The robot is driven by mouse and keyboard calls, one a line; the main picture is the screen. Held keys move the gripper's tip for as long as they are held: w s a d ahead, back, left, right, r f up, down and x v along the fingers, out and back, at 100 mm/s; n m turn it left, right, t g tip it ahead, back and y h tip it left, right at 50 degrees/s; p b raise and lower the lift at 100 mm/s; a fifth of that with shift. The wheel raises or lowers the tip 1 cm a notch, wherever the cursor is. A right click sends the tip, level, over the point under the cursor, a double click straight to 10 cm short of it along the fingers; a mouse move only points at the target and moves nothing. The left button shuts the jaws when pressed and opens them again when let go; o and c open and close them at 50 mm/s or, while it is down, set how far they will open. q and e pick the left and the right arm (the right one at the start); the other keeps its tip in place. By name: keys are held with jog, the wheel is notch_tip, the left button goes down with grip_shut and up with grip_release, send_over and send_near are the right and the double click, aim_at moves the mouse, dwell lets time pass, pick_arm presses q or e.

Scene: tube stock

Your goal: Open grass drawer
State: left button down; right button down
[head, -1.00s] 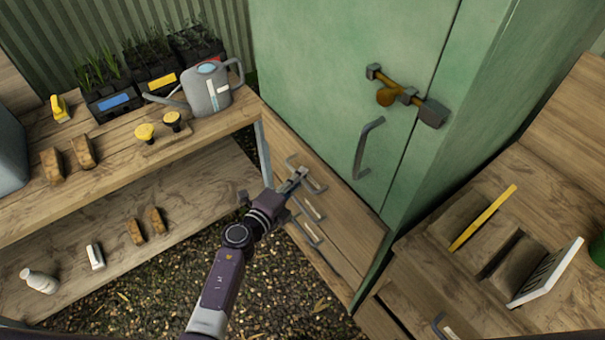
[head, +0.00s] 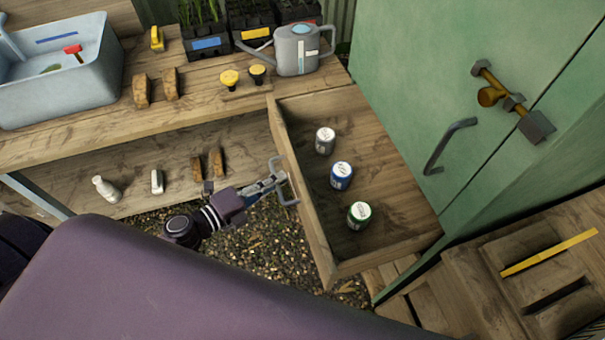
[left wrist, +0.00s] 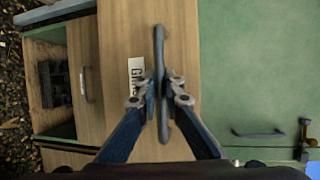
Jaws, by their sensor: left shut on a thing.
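The top wooden drawer (head: 306,213) under the green cabinet is pulled out in the head view. Three small cans stand inside it: a grey one (head: 325,140), a blue one (head: 341,176) and a green one (head: 359,215). My left gripper (head: 279,182) is shut on the drawer's metal handle (head: 291,190). The left wrist view shows the fingers (left wrist: 163,97) closed around the handle (left wrist: 159,60), beside a white label (left wrist: 137,80) that is partly hidden and seems to start with "Gr". My right gripper is not in view.
A bench with a watering can (head: 299,50), seedling trays and a blue-grey basin (head: 65,75) stands at the left. A wooden unit with a yellow strip (head: 549,252) is at the right. Gravel lies below.

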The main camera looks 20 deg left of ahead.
pick_arm(q)
jog(key=shift+s+a, duration=0.8)
jog(key=shift+a, duration=0.25)
jog(key=shift+s+a, duration=0.75)
jog(key=shift+a, duration=0.25)
jog(key=c, duration=2)
grip_release()
jog(key=shift+c, duration=0.2)
jog(key=v, duration=1.2)
jog(key=shift+w, duration=0.1)
